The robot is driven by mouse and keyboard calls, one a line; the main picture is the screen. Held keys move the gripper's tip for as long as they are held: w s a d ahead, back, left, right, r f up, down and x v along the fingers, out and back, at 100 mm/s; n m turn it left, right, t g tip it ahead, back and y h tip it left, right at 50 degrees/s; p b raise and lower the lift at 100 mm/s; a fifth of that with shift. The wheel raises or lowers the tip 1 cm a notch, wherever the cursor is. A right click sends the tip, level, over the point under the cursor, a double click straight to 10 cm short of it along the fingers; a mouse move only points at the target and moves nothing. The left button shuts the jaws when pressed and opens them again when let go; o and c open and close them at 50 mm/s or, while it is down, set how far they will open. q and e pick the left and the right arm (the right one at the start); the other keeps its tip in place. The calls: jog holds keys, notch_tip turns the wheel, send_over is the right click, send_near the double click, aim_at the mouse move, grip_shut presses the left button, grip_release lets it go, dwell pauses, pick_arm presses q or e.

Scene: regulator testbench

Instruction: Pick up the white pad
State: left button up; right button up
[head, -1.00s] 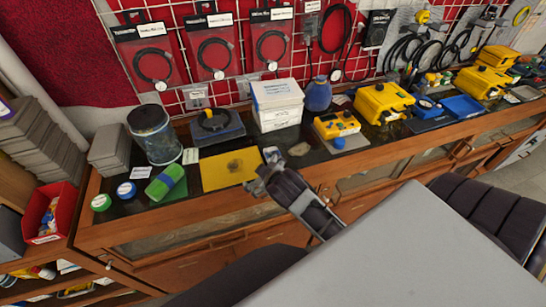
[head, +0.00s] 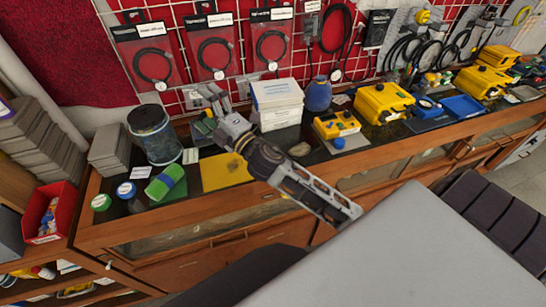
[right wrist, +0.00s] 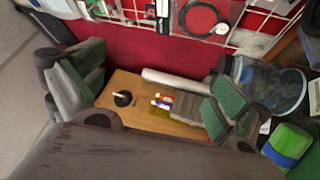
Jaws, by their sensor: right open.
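No thing is plainly a white pad. My right gripper (head: 208,112) is open over the back of the bench, left of the white boxes (head: 276,105). It hides most of the black-topped device there. In the right wrist view its green-padded fingers are apart (right wrist: 150,95), with nothing held. My left gripper is not in view.
A green roll (head: 166,182) lies at the front left of the bench. Yellow instruments (head: 383,102) stand to the right. Packaged cables (head: 212,52) hang on the wall grid close behind my gripper. A red bin (head: 48,212) is at the far left.

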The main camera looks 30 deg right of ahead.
jog(key=s+a+r+n+g+y, duration=0.25)
jog(key=a+n+g+y, duration=0.75)
jog(key=n, duration=0.7)
notch_tip(320, 180, down, 10)
jog(key=s+n+g+h, duration=0.25)
jog(key=n+g, duration=0.45)
jog(key=n, duration=0.4)
jog(key=w+d+f+n+g+h, duration=0.25)
jog(key=d+f+h, duration=0.45)
jog(key=d, duration=0.5)
jog(key=d+r+h, duration=0.1)
jog(key=d+h, duration=0.6)
jog(key=d, duration=1)
jog(key=shift+s+d+n+g, duration=0.2)
jog(key=shift+d+n+g, duration=0.15)
jog(key=shift+d+g, duration=0.1)
jog(key=shift+f+p, duration=0.6)
jog(key=shift+f, duration=3.75)
